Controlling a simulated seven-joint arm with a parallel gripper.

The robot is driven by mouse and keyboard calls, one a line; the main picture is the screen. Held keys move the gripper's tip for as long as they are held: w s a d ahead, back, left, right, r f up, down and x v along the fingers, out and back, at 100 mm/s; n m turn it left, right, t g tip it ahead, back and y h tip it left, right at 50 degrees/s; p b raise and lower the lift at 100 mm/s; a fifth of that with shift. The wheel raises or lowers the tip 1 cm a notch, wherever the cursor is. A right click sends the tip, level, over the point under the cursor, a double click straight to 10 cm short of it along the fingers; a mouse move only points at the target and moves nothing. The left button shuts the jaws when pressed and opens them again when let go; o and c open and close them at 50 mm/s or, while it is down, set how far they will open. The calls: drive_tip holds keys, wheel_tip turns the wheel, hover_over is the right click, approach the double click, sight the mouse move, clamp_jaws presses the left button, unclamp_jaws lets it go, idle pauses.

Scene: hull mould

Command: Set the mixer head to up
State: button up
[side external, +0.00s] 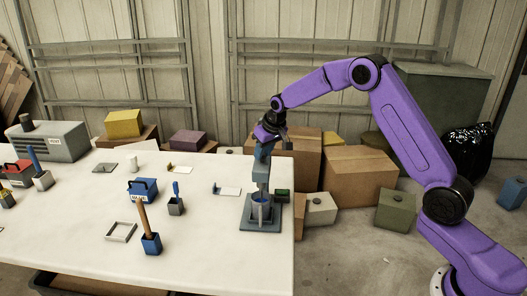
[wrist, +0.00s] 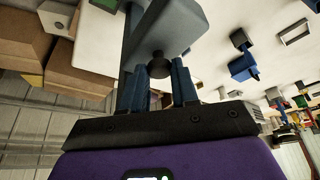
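The blue-grey mixer stands on its base plate (side external: 260,224) at the right end of the table. A blue bowl (side external: 261,209) sits on the base under the mixer head (side external: 261,172). The tilt of the head is hard to tell from this side. In the wrist view the head (wrist: 174,30) fills the top middle and carries a dark round knob (wrist: 157,65). In the side view my gripper (side external: 266,147) is at the top of the mixer.
A small dark green box (side external: 282,195) lies just right of the mixer near the table edge. Cardboard boxes (side external: 358,175) stand on the floor behind.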

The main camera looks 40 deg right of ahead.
clamp_jaws()
wheel_tip(320, 180, up, 11)
drive_tip(key=shift+f, duration=0.2)
drive_tip(key=o, duration=0.9)
unclamp_jaws()
drive_tip(key=shift+f, duration=0.1)
drive_tip(key=v, duration=1.7)
drive_tip(key=shift+r, duration=0.25)
